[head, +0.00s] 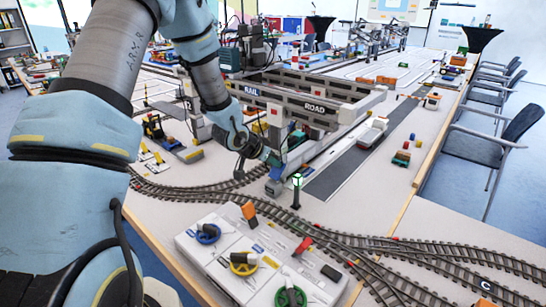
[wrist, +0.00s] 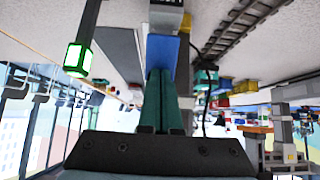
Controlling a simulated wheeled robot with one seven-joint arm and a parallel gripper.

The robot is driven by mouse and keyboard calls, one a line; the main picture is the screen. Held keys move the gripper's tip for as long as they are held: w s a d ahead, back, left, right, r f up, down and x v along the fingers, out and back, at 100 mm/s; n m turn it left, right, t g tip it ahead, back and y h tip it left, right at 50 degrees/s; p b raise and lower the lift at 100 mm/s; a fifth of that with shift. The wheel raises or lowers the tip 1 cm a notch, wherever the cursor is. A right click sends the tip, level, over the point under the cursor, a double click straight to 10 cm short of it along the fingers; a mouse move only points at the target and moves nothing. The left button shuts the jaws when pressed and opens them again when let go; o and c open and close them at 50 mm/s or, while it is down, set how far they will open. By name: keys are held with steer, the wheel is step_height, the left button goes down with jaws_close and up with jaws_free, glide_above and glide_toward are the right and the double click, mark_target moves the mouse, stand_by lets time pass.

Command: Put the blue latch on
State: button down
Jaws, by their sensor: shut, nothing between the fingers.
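In the wrist view, a flat blue piece (wrist: 163,52), which looks like the blue latch, lies straight ahead of the fingertips, below a grey block with partly cut-off lettering (wrist: 166,16). My gripper (wrist: 165,75) has its two dark green fingers together with nothing held. The fingertips overlap the blue piece's lower edge in the picture; I cannot tell whether they touch it. In the head view, my gripper (head: 266,153) is beside the near leg of the gantry crane marked RAIL and ROAD (head: 300,103).
A white control panel (head: 225,262) with blue, yellow and green handwheels and a red lever stands in front. Curved model tracks (head: 345,238) cross the table. A green-lit lamp post (head: 296,190) stands close to the crane leg. A grey road strip (head: 335,172) runs right of it.

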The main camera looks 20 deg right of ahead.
steer(key=shift+w+d+r+y+p, duration=0.15)
steer(key=shift+r+y+p, duration=0.3)
steer(key=shift+p, duration=0.55)
steer(key=shift+f+g+y+p, duration=0.3)
steer(key=shift+g+y+p, duration=0.05)
steer(key=shift+g+p, duration=0.05)
steer(key=shift+f, duration=0.1)
steer(key=shift+s+a, duration=0.4)
steer(key=shift+a, duration=0.3)
